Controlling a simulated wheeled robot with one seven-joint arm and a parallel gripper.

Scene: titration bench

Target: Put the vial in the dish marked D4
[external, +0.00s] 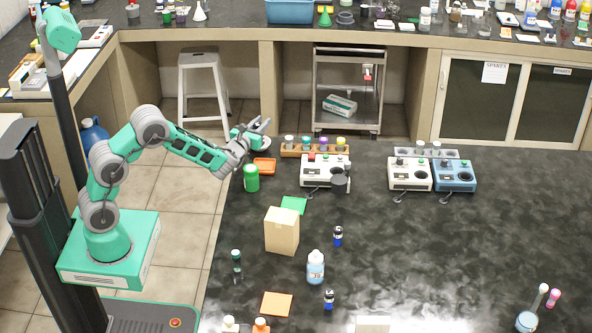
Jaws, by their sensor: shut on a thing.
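My gripper (264,125) is raised over the far left edge of the dark bench, near the rack. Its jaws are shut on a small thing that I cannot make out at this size. No dish with a readable D4 mark shows. An orange tray-like piece (264,166) lies below my gripper. Several capped vials stand in an orange-brown rack (315,153) to the right. Which one is the task's vial I cannot tell.
White bench devices (322,171) and a blue one (455,176) line the back. A light blue bottle (316,268) stands in front. The bench's middle right is clear.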

